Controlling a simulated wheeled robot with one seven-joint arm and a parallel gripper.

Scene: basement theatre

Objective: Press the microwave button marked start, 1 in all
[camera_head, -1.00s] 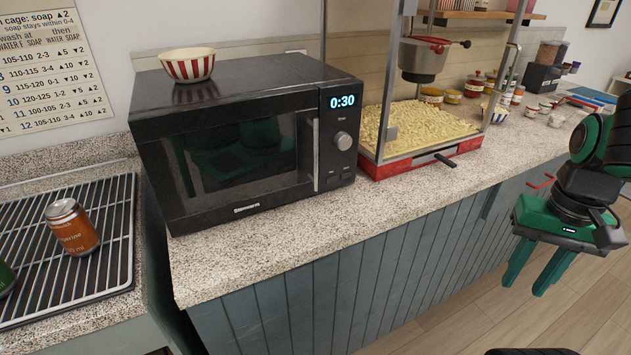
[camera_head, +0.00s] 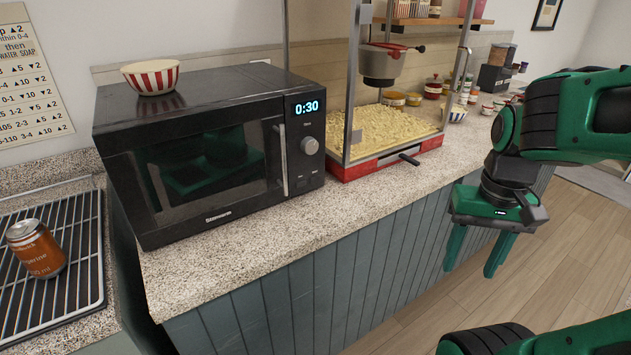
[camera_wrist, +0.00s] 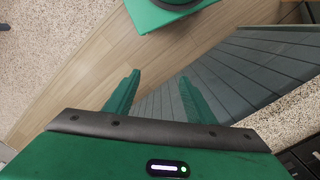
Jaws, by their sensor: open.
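The black microwave (camera_head: 176,205) stands on the speckled counter, door shut, its display (camera_head: 306,107) reading 0:30. A round knob (camera_head: 309,146) sits below the display on the right-hand panel. The panel's lower part, below the knob, shows buttons (camera_head: 315,169) too small to read. My gripper (camera_head: 472,266) is open and empty, pointing down in front of the counter's front edge, right of the microwave and well apart from it. The wrist view shows both green fingers (camera_wrist: 157,97) spread over the floor and the blue-grey cabinet front.
A red-striped bowl (camera_head: 152,77) stands on top of the microwave. A popcorn machine (camera_head: 392,165) with a red base stands right beside it. An orange can (camera_head: 36,249) stands on a rack at left. The counter (camera_head: 240,240) before the microwave is clear.

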